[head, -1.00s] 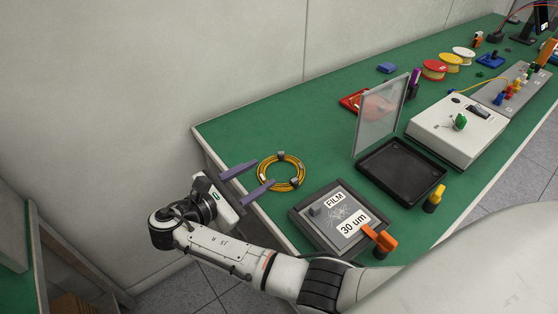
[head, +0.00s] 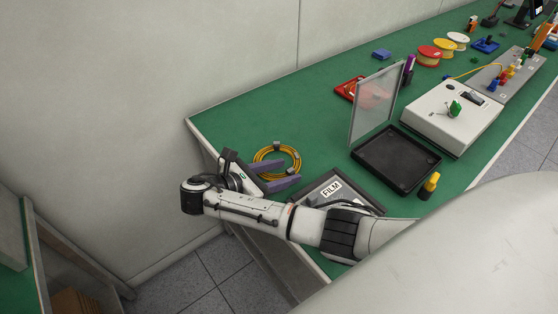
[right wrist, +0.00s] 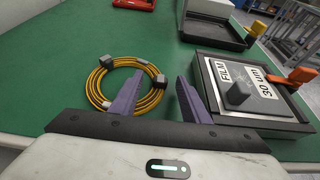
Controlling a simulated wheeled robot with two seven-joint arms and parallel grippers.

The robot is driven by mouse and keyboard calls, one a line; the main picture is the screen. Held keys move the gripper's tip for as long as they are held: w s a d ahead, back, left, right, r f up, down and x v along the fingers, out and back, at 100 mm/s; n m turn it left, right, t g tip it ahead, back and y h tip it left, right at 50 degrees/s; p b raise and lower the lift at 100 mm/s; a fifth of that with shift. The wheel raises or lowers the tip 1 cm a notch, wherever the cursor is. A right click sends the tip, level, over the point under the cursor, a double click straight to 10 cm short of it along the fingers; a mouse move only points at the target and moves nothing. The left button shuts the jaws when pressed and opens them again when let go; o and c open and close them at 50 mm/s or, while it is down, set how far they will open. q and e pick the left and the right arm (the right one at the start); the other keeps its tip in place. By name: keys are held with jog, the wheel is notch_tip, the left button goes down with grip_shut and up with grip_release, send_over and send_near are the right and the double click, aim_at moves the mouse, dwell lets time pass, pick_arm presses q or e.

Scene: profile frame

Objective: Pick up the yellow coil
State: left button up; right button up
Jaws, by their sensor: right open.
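The yellow coil (head: 261,154), a ring of cable with grey clips, lies flat on the green table near its left end. It also shows in the right wrist view (right wrist: 95,86). My right gripper (head: 279,172) is open at the coil's near side. In the right wrist view the purple fingers (right wrist: 160,84) are spread. The left finger overlaps the coil's ring and the right finger lies outside it, so the coil's right strand appears between them. Whether they touch it, I cannot tell. Part of the coil is hidden behind the fingers. My left gripper is not in view.
A grey box marked FILM (right wrist: 246,88) stands close to the right of the gripper, with an orange clip (right wrist: 293,77). A black tray with an upright clear lid (head: 377,108) and a white device (head: 455,120) stand farther right. Green table left of the coil is clear.

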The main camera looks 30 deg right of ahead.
jog(key=shift+d+f, duration=0.2)
jog(key=shift+d, duration=0.25)
grip_shut()
jog(key=shift+a+r, duration=0.1)
